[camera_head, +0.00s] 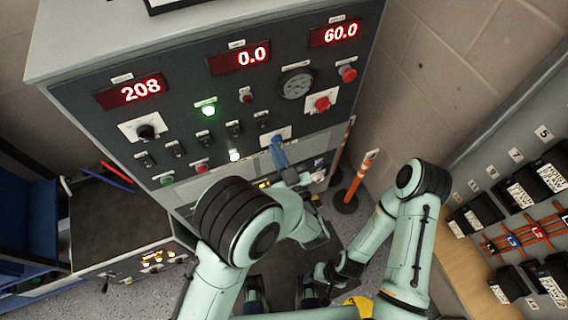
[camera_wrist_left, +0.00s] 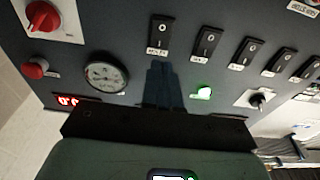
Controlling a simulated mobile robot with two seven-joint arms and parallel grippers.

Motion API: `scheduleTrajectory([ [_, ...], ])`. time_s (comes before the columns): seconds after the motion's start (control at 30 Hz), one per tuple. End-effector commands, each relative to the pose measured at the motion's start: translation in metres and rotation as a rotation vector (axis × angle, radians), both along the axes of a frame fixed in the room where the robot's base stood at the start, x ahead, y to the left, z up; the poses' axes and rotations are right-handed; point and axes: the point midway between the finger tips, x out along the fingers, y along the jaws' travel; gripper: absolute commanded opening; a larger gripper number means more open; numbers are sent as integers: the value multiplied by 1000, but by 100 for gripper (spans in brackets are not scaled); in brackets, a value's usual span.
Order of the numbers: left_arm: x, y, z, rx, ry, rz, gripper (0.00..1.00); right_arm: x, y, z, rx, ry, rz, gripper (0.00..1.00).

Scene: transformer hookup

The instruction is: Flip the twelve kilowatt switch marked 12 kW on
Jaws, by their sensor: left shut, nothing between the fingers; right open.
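A row of black rocker switches with small white labels runs across the dark panel (camera_head: 330,95). In the left wrist view one switch (camera_wrist_left: 160,38) is straight beyond my fingertips, with others beside it (camera_wrist_left: 207,43) to the right. The labels are too small to read, so I cannot tell which is the 12 kW switch. My left gripper (camera_head: 278,150) is shut and empty, its blue fingers close to the panel below the rightmost visible switch (camera_head: 262,118). Its fingers also show in the left wrist view (camera_wrist_left: 160,75); contact is unclear. My right gripper (camera_head: 325,273) is open, low and away from the panel.
Red displays read 208 (camera_head: 142,91), 0.0 (camera_head: 251,57) and 60.0 (camera_head: 340,33). A green lamp (camera_head: 208,110) and a white lamp (camera_head: 235,156) are lit. A gauge (camera_head: 297,85) and red knob (camera_head: 322,104) are nearby. A post (camera_head: 361,178) stands right of the cabinet.

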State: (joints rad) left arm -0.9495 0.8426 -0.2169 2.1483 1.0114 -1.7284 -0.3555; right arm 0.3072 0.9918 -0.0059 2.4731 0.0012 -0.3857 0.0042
Motion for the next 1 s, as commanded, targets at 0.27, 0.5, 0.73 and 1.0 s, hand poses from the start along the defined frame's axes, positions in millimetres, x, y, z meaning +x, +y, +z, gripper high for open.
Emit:
scheduleTrajectory([
  [0.27,49,16,8,1,-2,1,0,5,0,13,0,-6,0,69],
  [0.5,65,21,9,0,-1,-1,0,6,0,17,0,-8,0,69],
  [0.73,66,21,8,0,0,-1,0,6,0,17,0,-8,0,69],
  [1.0,72,24,16,-30,88,4,0,15,0,35,0,-17,0,69],
])
